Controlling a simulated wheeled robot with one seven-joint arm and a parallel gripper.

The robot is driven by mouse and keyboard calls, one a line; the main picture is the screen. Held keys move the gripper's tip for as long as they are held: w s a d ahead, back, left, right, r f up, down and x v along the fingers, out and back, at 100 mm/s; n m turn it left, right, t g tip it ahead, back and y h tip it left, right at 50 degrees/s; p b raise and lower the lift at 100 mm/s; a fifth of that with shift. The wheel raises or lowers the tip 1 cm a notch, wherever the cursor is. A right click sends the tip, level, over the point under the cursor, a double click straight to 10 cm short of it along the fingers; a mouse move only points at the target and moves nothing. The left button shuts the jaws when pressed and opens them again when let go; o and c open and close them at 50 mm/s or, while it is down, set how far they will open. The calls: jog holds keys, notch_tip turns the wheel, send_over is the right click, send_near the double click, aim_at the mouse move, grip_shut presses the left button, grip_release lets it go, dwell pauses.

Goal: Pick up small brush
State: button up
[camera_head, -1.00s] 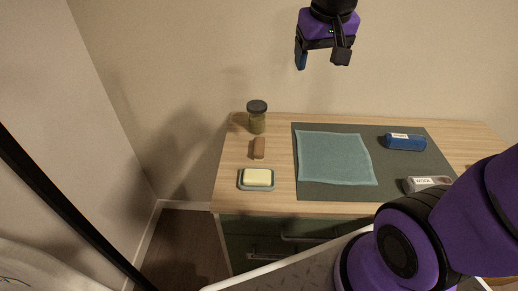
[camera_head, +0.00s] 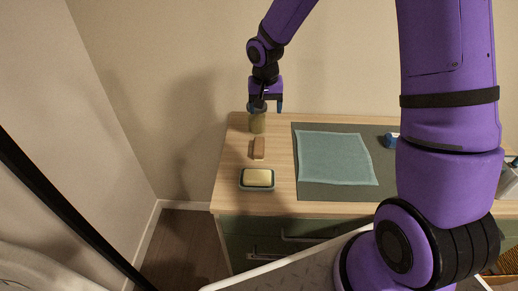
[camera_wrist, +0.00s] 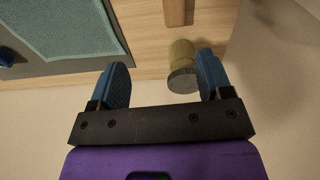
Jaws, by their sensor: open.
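The small brush, a brown block-like piece (camera_head: 259,148), lies on the left part of the wooden top, between a jar and a soap dish. Its end also shows at the top of the wrist view (camera_wrist: 174,12). Its bristles cannot be made out.
The jar (camera_head: 257,124) with a dark lid (camera_wrist: 183,80) stands behind the brush, close to my fingers in the picture. The dish (camera_head: 257,187) with a yellow block is in front. A teal cloth (camera_head: 335,158) on a grey mat (camera_head: 320,192) lies right. A blue bundle (camera_head: 391,140) is partly hidden.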

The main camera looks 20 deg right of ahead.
send_near(259, 145)
jog(key=shift+w+d+m+g+y, duration=0.3)
jog(key=shift+w+m, duration=0.1)
notch_tip(259, 145, down, 11)
jog(key=shift+s+r, duration=0.1)
jog(key=shift+r, duration=0.1)
jog(key=c, duration=1.1)
jog(key=shift+r, duration=0.1)
notch_tip(259, 145, up, 10)
jog(key=shift+f, duration=0.1)
jog(key=shift+o, duration=1.3)
jog(key=shift+c, duration=0.4)
